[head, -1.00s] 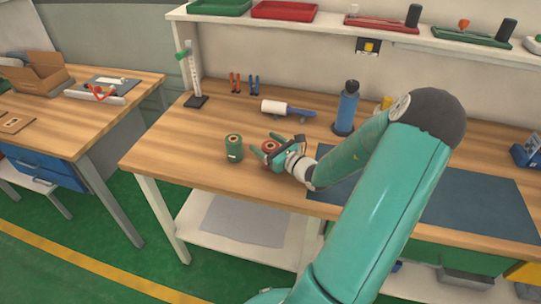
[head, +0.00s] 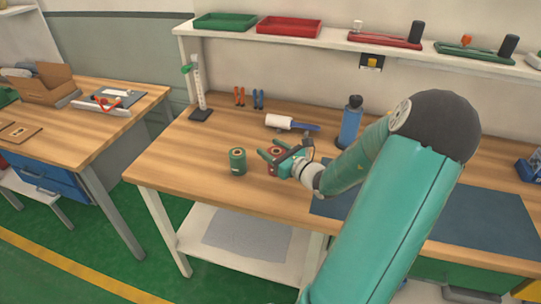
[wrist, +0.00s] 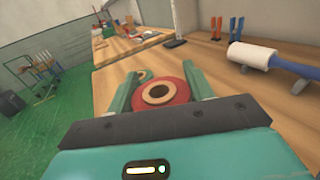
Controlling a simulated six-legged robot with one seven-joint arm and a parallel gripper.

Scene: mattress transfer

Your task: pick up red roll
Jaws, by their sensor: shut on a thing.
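The red roll (head: 275,153) stands on the wooden workbench in the head view, partly hidden by my gripper. In the wrist view the red roll (wrist: 160,95) sits between the two green fingers, its tan ring and dark core facing the camera. My gripper (head: 269,155) is shut on the red roll. It also shows in the wrist view (wrist: 162,88). I cannot tell whether the roll touches the bench or is slightly above it.
A green roll (head: 237,161) stands just left of my gripper. A lint roller (head: 280,122), pliers (head: 239,96) and a blue bottle (head: 350,122) are behind. A dark mat (head: 470,215) lies to the right. The bench's front left is clear.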

